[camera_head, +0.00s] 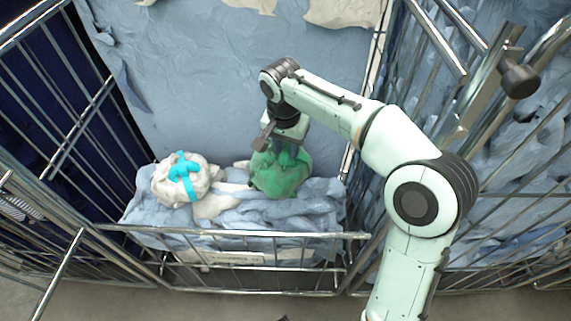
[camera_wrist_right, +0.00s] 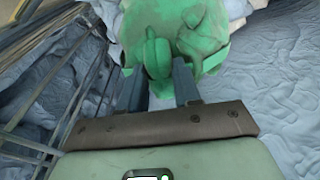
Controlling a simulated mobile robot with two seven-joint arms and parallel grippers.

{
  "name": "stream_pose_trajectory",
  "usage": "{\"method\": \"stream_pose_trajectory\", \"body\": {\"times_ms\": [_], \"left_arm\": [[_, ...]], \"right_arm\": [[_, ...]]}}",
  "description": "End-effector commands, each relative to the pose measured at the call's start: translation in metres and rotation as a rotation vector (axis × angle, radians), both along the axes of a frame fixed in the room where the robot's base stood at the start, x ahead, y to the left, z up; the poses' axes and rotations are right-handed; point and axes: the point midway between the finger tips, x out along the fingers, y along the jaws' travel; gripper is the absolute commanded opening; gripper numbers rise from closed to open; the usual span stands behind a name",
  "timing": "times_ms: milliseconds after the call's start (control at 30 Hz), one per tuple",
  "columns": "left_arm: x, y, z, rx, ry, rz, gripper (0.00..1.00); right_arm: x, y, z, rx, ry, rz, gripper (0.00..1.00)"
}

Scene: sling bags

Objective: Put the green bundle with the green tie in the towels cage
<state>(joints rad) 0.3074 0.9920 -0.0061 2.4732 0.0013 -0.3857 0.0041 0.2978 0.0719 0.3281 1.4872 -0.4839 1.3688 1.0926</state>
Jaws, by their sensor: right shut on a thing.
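The green bundle with the green tie (camera_head: 281,175) rests on blue-grey cloth inside the middle wire cage (camera_head: 240,234), in the head view. My right gripper (camera_head: 289,147) reaches down onto it from above and is shut on its top. In the right wrist view the green bundle (camera_wrist_right: 190,30) sits at the fingertips, with the green tie (camera_wrist_right: 158,52) between the two fingers (camera_wrist_right: 165,82). Part of the bundle's top is hidden by the gripper in the head view. I cannot read which cage is the towels cage. My left gripper is not in view.
A white bundle with a turquoise tie (camera_head: 181,178) lies left of the green one in the same cage. Other wire cages stand at the left (camera_head: 72,150) and right (camera_head: 500,205); the right one holds blue-grey cloth. Metal rails edge the cages.

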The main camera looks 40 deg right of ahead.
Motion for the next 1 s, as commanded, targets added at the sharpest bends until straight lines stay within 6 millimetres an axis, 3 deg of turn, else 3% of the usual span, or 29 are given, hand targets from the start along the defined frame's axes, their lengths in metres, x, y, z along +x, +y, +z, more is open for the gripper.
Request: {"method": "stream_pose_trajectory", "body": {"times_ms": [500, 933, 967, 1000], "left_arm": [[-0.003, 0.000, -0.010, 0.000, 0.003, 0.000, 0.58], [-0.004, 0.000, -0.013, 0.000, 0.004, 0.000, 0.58], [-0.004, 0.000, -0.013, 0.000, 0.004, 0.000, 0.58], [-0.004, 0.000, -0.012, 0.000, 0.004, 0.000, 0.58]], "right_arm": [[0.000, 0.000, -0.055, -0.001, -0.002, 0.001, 0.00], [0.001, 0.000, -0.060, -0.001, -0.005, 0.000, 0.00], [0.000, 0.000, -0.061, 0.000, -0.001, 0.000, 0.39], [0.000, 0.000, -0.060, 0.000, -0.001, 0.000, 0.52]]}}
